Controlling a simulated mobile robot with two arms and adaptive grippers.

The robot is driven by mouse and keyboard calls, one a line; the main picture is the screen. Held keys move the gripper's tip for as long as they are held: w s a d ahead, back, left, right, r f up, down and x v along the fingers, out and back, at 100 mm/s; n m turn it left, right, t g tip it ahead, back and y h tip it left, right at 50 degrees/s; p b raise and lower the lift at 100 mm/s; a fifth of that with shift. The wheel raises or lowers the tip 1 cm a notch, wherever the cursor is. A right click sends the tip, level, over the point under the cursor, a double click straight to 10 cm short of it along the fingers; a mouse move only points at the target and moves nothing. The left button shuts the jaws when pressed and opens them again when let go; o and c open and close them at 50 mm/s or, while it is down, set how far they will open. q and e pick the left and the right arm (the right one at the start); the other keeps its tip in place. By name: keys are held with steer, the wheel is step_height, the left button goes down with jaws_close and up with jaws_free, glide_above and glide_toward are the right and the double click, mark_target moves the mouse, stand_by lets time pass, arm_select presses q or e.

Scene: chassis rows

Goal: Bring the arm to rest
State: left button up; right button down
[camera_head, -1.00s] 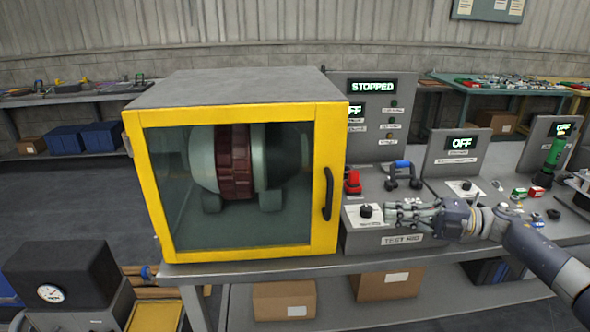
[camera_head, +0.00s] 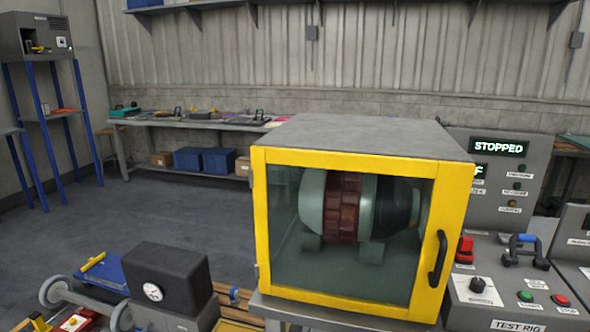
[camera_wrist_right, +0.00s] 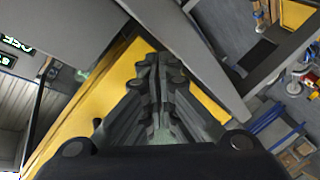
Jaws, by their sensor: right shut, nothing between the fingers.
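My right gripper (camera_wrist_right: 160,85) shows in the right wrist view, its dark fingers drawn together with nothing between them. Behind it lie the yellow frame and grey panels of the bench and cabinet. Neither gripper shows in the head view. The yellow-framed cabinet (camera_head: 262,230) has its glass door shut, with a dark red and pale green rotor (camera_head: 342,208) inside. The test rig panel (camera_head: 480,318) is at the right, with a black knob, a green button and a red button. The display (camera_head: 498,148) reads STOPPED.
A black box with a gauge (camera_head: 165,280) and a wheeled cart (camera_head: 60,290) stand at the lower left. A long bench (camera_head: 190,122) with blue bins below runs along the back wall. The floor at the left (camera_head: 60,225) is open.

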steer(key=s+a+f+m+g+h, duration=0.1)
steer(key=s+a+f+m+g, duration=0.25)
steer(key=s, duration=0.55)
steer(key=s+a+f+m+g+h, duration=0.1)
steer(key=s+a+f+m+g, duration=0.3)
steer(key=s, duration=0.6)
steer(key=s+a+f+m+g+h, duration=0.1)
steer(key=s+a+f+m+g, duration=0.15)
steer(key=s+g, duration=0.45)
steer(key=s+f+p, duration=0.1)
steer(key=s+f, duration=0.1)
steer(key=f, duration=1.1)
steer(key=s+f+p, duration=0.1)
steer(key=s+f, duration=0.2)
steer(key=f, duration=0.9)
steer(key=s+d+f, duration=0.2)
steer(key=s+f, duration=1.3)
steer(key=s, duration=0.1)
steer(key=shift+s+n+g+p, duration=0.35)
steer(key=shift+n, duration=0.05)
steer(key=shift+d, duration=0.1)
